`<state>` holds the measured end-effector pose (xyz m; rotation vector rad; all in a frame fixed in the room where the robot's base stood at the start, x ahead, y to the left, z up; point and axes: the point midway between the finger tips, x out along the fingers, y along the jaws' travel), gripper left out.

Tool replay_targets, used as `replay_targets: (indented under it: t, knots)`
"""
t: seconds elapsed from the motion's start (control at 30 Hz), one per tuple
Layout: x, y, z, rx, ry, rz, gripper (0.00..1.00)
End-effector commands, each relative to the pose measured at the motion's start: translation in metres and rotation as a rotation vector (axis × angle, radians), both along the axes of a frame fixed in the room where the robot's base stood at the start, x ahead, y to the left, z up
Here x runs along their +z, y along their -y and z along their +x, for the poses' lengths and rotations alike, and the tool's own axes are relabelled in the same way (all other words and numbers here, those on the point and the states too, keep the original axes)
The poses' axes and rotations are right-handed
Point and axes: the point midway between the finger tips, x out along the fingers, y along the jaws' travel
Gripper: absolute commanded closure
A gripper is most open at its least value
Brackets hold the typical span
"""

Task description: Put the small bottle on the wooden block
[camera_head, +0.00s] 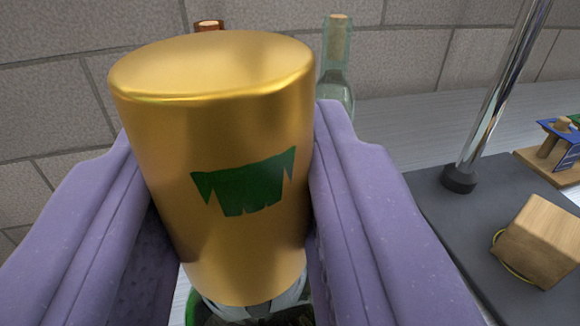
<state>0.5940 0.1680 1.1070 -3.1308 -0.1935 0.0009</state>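A shiny gold cylinder (225,130) with a ragged green mark stands large between the two purple fingers of my gripper (240,190). The fingers lie against both its sides and appear shut on it. It leans slightly. Pale and dark green parts show under its lower end; I cannot tell whether they belong to it or whether it is the small bottle. A light wooden block (545,240) sits at the right on a dark grey plate (455,225), with a thin yellow ring at its lower left edge. My gripper is left of the block, nearer the camera.
A metal post (495,100) rises from the plate behind the block. A corked pale green bottle (337,75) and a brown bottle top (208,26) show behind the gold cylinder. A wooden stand with a blue card (562,140) is far right. A block wall (420,45) closes the back.

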Motion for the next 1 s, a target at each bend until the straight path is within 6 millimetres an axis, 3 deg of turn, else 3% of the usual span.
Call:
replay_targets:
  t: [0.13,0.37,0.73,0.77,0.8,0.87,1.0]
  knots:
    - [-0.003,0.001,0.005,0.001,0.003,0.000,1.00]
    - [-0.035,0.002,0.005,-0.001,0.002,0.000,1.00]
    - [-0.037,0.001,0.005,-0.001,0.004,0.001,1.00]
    - [-0.038,0.001,0.004,0.000,0.000,0.001,0.61]
    - [-0.038,0.001,0.004,0.000,0.000,0.000,0.52]
    - [-0.037,0.001,0.004,0.000,0.000,0.000,0.38]
    - [-0.038,0.001,0.004,0.000,0.000,0.000,0.38]
